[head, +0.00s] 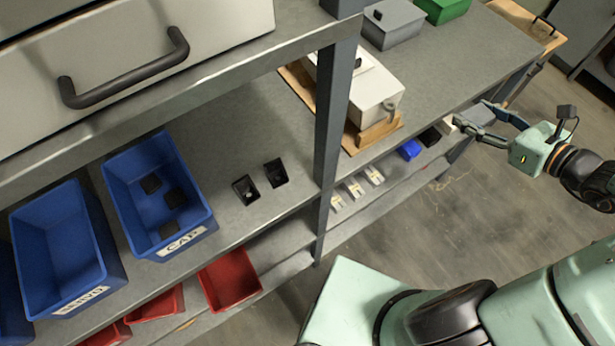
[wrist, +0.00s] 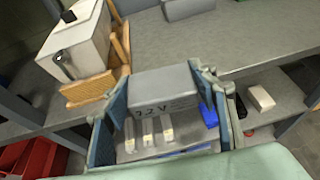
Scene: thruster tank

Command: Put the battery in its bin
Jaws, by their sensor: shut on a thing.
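My gripper (head: 474,117) is at the right of the head view, by the front edge of the work surface. In the wrist view its two fingers are shut on the sides of a grey box-shaped battery (wrist: 165,88) with dark lettering on its face. In the head view the battery is mostly hidden by the fingers. Two blue bins stand on the shelf at the left, one labelled SERVO (head: 60,250) and one labelled CAP (head: 160,190). The CAP bin holds several dark parts. A further blue bin (head: 12,305) is cut off at the left edge; no label shows.
A dark upright post (head: 335,120) stands between the bins and my gripper. A white box on a wooden stand (head: 372,95) sits beyond it. Small white parts (head: 355,188), a blue block (head: 409,150) and red bins (head: 230,279) are lower down. Two black parts (head: 260,180) lie right of the CAP bin.

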